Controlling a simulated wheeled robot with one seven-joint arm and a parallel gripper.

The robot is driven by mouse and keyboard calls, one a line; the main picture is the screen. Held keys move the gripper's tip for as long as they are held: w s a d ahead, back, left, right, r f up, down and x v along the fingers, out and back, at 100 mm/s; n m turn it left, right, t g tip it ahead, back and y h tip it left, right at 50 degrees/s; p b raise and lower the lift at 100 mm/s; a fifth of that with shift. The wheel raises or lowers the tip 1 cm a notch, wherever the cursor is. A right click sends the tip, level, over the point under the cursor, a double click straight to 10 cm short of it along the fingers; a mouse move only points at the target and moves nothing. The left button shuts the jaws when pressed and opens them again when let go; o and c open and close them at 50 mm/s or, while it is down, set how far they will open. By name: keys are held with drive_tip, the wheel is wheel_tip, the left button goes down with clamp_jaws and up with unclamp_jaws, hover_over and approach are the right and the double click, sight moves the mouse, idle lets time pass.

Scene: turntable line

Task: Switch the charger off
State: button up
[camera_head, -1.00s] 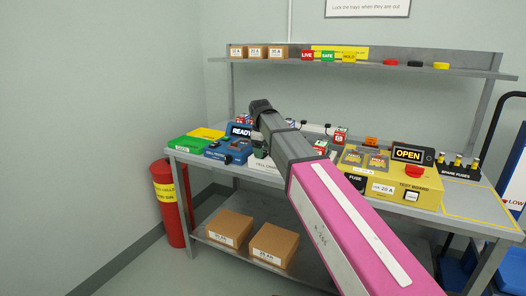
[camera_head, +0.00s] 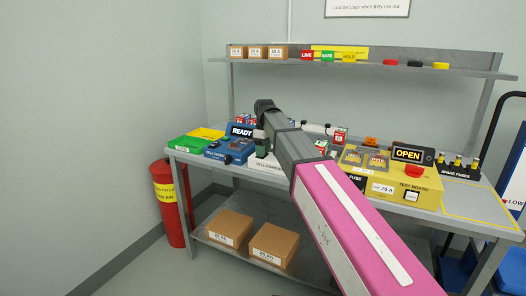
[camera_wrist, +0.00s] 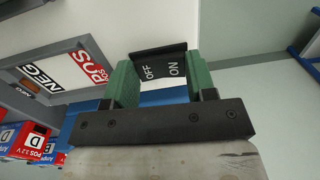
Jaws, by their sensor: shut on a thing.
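The charger (camera_head: 267,164) is a pale box on the bench, mostly hidden behind my arm in the head view. Its label shows only partly. In the wrist view, a black switch piece (camera_wrist: 161,66) with white OFF and ON lettering sits between the green fingers of my gripper (camera_wrist: 160,82). The fingers are shut on it from both sides. Which way the switch is set I cannot tell. In the head view my gripper (camera_head: 262,148) points down at the charger, beside the blue tester.
The blue cell tester (camera_head: 228,149) reads READY, just left of my gripper. Red cells (camera_wrist: 28,140) and a NEG/POS panel (camera_wrist: 66,70) lie left in the wrist view. A yellow test board (camera_head: 400,184) reads OPEN on the right. Green and yellow trays (camera_head: 189,144) stand left.

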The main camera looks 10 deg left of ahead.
drive_tip(key=shift+w+g, duration=0.1)
drive_tip(key=shift+g, duration=0.5)
drive_tip(key=o, duration=0.9)
drive_tip(key=shift+o, duration=0.2)
wheel_tip(320, 180, up, 11)
drive_tip(key=w, duration=0.1)
drive_tip(key=shift+w+d+f, duration=0.15)
drive_tip(key=shift+w+d, duration=0.15)
